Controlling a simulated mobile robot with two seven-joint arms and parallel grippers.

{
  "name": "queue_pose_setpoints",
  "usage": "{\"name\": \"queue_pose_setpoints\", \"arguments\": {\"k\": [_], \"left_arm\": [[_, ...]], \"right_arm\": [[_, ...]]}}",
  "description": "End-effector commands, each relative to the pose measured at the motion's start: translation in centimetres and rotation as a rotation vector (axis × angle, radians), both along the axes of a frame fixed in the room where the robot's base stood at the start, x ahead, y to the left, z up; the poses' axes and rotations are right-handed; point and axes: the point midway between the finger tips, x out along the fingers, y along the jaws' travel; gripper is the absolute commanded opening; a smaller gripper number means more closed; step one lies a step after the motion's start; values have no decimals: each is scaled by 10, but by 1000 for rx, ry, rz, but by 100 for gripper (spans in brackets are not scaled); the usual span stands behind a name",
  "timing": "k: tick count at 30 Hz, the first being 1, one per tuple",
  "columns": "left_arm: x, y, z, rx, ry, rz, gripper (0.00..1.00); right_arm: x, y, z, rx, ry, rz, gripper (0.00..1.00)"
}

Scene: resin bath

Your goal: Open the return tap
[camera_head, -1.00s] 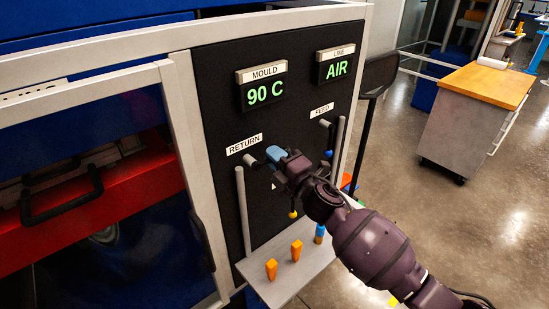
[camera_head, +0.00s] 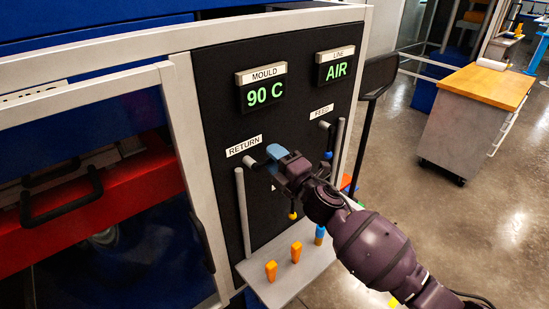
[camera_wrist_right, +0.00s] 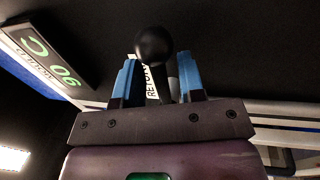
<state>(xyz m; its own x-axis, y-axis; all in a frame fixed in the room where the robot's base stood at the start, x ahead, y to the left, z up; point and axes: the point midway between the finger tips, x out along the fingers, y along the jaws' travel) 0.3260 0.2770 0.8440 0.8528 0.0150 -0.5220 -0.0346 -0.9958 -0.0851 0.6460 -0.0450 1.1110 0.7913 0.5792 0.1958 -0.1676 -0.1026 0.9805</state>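The return tap shows in the wrist view as a black ball knob (camera_wrist_right: 153,45) on a dark stem, between the two blue fingers of my right gripper (camera_wrist_right: 158,80). The fingers stand apart, with a gap beside the stem; I see no firm contact. My left gripper is not in view.
Vertical grey bars flank the panel. A grey shelf (camera_head: 262,288) below holds orange pegs (camera_head: 296,252) and a blue one. Displays read 90 C (camera_head: 264,94) and AIR (camera_head: 336,71).

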Motion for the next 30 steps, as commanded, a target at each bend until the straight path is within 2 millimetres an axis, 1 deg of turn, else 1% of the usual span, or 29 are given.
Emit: {"name": "queue_pose_setpoints", "arguments": {"k": [5,12,18,24,30], "left_arm": [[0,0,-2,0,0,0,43],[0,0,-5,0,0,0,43],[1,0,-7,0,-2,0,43],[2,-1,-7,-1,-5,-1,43],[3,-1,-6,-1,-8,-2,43]], "right_arm": [[-14,-11,-5,-1,2,-1,36],[-49,-37,-14,-1,2,-1,36],[-73,-54,-20,-2,2,-1,36],[-83,-61,-22,-1,0,0,36],[-85,-62,-21,-1,0,0,36]]}}
